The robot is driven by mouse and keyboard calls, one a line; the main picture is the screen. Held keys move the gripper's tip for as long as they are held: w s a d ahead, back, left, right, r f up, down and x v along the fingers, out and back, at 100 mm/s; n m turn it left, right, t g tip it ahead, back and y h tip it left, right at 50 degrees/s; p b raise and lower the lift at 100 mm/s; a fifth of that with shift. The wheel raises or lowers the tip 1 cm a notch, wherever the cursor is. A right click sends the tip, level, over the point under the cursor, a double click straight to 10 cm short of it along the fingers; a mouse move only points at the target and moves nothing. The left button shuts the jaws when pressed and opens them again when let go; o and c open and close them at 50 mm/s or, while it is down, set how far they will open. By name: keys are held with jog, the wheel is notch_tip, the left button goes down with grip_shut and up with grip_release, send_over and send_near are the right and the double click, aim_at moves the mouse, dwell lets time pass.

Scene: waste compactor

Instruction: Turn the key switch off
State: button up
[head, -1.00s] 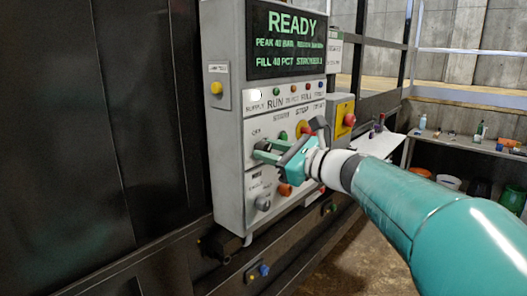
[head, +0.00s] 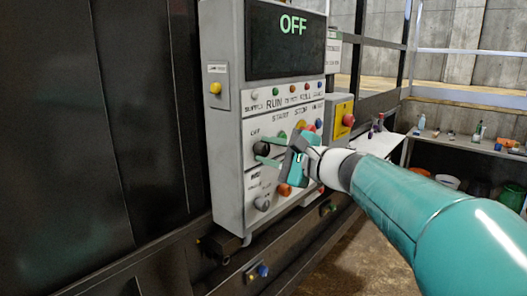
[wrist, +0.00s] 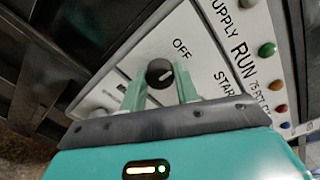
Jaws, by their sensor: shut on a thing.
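The key switch (head: 262,148) is a dark round knob on the grey control panel (head: 228,130), beside the OFF label. In the wrist view the knob (wrist: 160,73) has a light pointer mark, directed towards the OFF lettering. My gripper (head: 266,156) is at the switch, its two green fingers on either side of the knob and shut on it. In the wrist view, the fingers (wrist: 161,85) flank the knob; their exact contact is hard to see. The display (head: 285,42) at the top of the panel reads OFF.
Start and stop buttons and a row of lamps sit just above and right of the switch. An orange-red knob (head: 285,189) and a grey selector (head: 262,203) are below. A yellow box with a red button (head: 348,120) stands to the right.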

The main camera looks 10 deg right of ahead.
jog(key=shift+w, duration=0.1)
dwell(0.4)
jog(key=o, duration=1)
jog(key=shift+w+f, duration=0.1)
jog(key=shift+w, duration=0.05)
jog(key=shift+c, duration=0.2)
jog(key=shift+s, duration=0.2)
jog(key=v, duration=1.4)
jog(key=shift+a, duration=0.2)
jog(key=s+a+f+n+g+h, duration=0.3)
jog(key=s+a+f+n+g, duration=0.15)
jog(key=f, duration=0.45)
jog(key=s+a+f+n+g+h, duration=0.35)
jog(key=s+a+f+n, duration=0.25)
jog(key=f, duration=0.3)
jog(key=s+d+f+n+h, duration=0.2)
jog(key=s+f+n+h, duration=0.2)
jog(key=f+n, duration=0.1)
jog(key=shift+n+g, duration=0.3)
jog(key=shift+n, duration=0.05)
